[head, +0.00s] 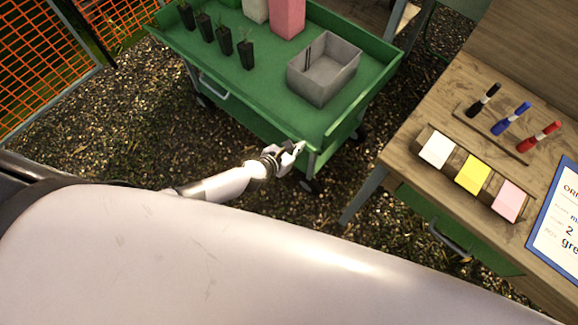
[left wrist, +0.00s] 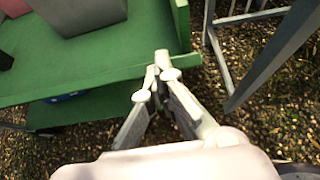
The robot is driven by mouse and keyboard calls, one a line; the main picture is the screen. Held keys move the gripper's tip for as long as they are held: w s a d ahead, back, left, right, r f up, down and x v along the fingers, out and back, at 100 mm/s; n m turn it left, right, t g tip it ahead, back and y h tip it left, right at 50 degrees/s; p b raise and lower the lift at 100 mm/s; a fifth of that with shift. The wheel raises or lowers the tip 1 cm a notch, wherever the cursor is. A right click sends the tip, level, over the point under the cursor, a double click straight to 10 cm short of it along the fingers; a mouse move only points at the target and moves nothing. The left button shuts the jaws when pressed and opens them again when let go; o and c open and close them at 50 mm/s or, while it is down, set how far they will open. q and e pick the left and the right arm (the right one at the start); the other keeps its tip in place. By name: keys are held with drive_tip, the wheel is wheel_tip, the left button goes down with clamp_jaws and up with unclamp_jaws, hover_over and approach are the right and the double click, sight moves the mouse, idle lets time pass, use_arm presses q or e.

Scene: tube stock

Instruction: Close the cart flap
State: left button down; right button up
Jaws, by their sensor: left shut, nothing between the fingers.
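The green cart (head: 250,92) stands beyond me in the head view. Its far and right sides have raised walls. Its near long side shows a green edge panel (head: 241,112), which I take for the flap; it does not rise like the other walls, and its exact angle is unclear. My left gripper (head: 299,147) is shut and empty at the near right corner of the cart. In the left wrist view the gripper (left wrist: 160,72) overlaps the end of the green panel (left wrist: 90,78); I cannot tell whether they touch. My right gripper is not in view.
On the cart stand a grey bin (head: 324,70), several black seedling pots (head: 245,54) and a pink block (head: 287,18). A wooden table (head: 420,185) with note pads and markers stands to the right. Gravel is free between cart and table. An orange mesh fence (head: 40,55) is at left.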

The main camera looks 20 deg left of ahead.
sight(307, 143)
use_arm(q)
drive_tip(key=shift+w+d+r+p, duration=0.2)
drive_tip(key=shift+w+d+r, duration=0.15)
drive_tip(key=shift+w, duration=0.3)
drive_tip(key=shift+w+d+r+p, duration=0.25)
drive_tip(key=shift+w+r, duration=0.15)
drive_tip(key=shift+w, duration=0.3)
drive_tip(key=shift+w+d+r+p, duration=0.25)
drive_tip(key=shift+w+r, duration=0.1)
drive_tip(key=shift+w, duration=0.3)
drive_tip(key=shift+w+d, duration=0.1)
drive_tip(key=shift+w, duration=0.1)
